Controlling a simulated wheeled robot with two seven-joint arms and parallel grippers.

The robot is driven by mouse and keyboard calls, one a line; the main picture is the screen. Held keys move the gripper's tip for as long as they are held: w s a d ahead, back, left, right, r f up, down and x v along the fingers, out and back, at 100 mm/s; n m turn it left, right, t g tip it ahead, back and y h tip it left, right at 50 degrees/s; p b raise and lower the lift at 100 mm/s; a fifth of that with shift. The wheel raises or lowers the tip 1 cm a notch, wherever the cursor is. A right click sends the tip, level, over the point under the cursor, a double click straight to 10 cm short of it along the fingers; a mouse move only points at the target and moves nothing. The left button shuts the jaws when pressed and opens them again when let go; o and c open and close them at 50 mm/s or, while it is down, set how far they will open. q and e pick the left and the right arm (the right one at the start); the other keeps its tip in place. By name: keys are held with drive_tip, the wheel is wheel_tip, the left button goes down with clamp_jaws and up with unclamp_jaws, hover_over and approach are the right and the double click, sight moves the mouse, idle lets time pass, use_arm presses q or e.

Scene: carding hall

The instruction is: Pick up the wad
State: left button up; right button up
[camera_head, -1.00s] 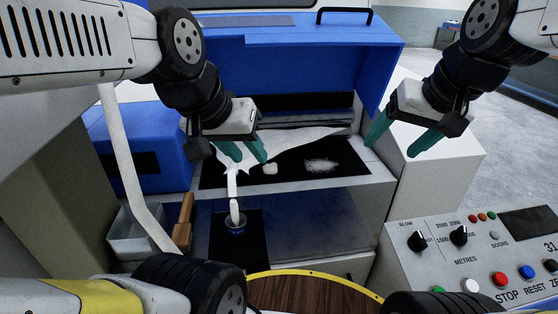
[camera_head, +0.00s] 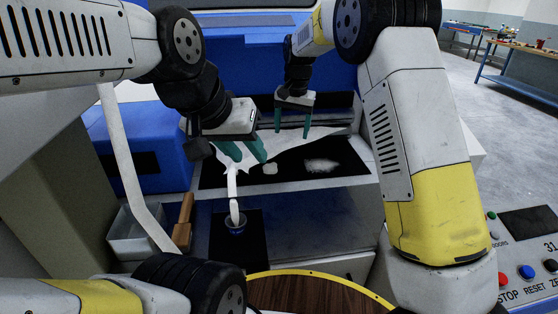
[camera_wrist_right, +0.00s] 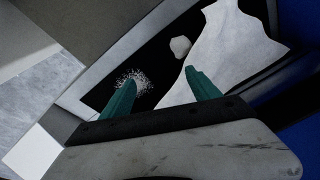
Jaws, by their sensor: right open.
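A small, compact white lump, which looks like the wad (camera_head: 270,168), lies on the black surface (camera_head: 345,170) beside the white fibre web (camera_head: 290,142). It also shows in the right wrist view (camera_wrist_right: 180,46), beyond the gap between my right fingers. My right gripper (camera_head: 291,133) is open and empty, above and behind the wad. My left gripper (camera_head: 252,158) has its fingers apart over the narrowing web, left of the wad.
A loose fuzzy patch of fibres (camera_head: 321,165) lies right of the wad; in the right wrist view it is partly behind a finger. The blue machine cover (camera_head: 240,60) rises behind. A grey bin (camera_head: 130,230) and a wooden-handled tool (camera_head: 184,222) stand at left.

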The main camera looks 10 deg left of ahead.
drive_tip(key=h, duration=0.1)
hover_over(271, 165)
drive_tip(key=s, duration=0.1)
wheel_tip(271, 165, down, 8)
drive_tip(key=shift+f, duration=0.1)
drive_tip(key=f, duration=0.5)
drive_tip(key=w+f, duration=0.1)
drive_tip(key=f, duration=0.1)
drive_tip(key=shift+a+f, duration=0.1)
drive_tip(key=shift+f, duration=0.2)
drive_tip(key=c, duration=1.4)
drive_tip(key=shift+r, duration=0.1)
